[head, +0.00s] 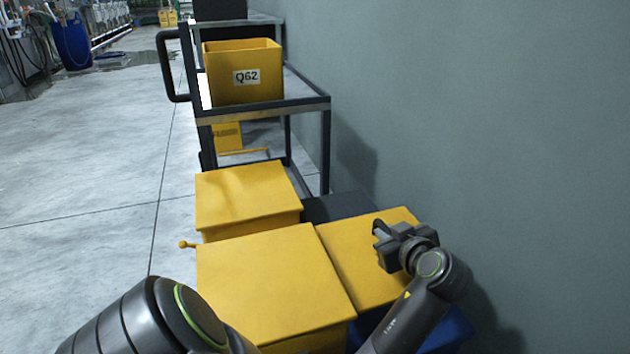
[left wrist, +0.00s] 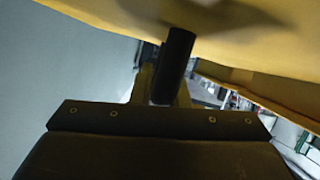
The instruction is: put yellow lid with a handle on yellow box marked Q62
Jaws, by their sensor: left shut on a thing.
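The yellow box marked Q62 (head: 262,87) stands upright and open-topped on a shelf of a dark-framed cart. My left gripper (head: 385,238) is over a yellow panel (head: 345,250) near the wall. In the left wrist view it is shut on a short black cylindrical handle (left wrist: 176,62) that meets the yellow lid (left wrist: 110,12). The panel under my gripper in the head view appears to be this lid; I cannot tell whether it is raised or resting. My right gripper does not show.
The cart (head: 262,107) has a black side handle. Nearer me stand a yellow box (head: 240,195) and a larger yellow box (head: 265,275), with a yellow knob (head: 187,244) beside them. The grey wall (head: 480,120) bounds the right. Open floor (head: 90,160) lies left.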

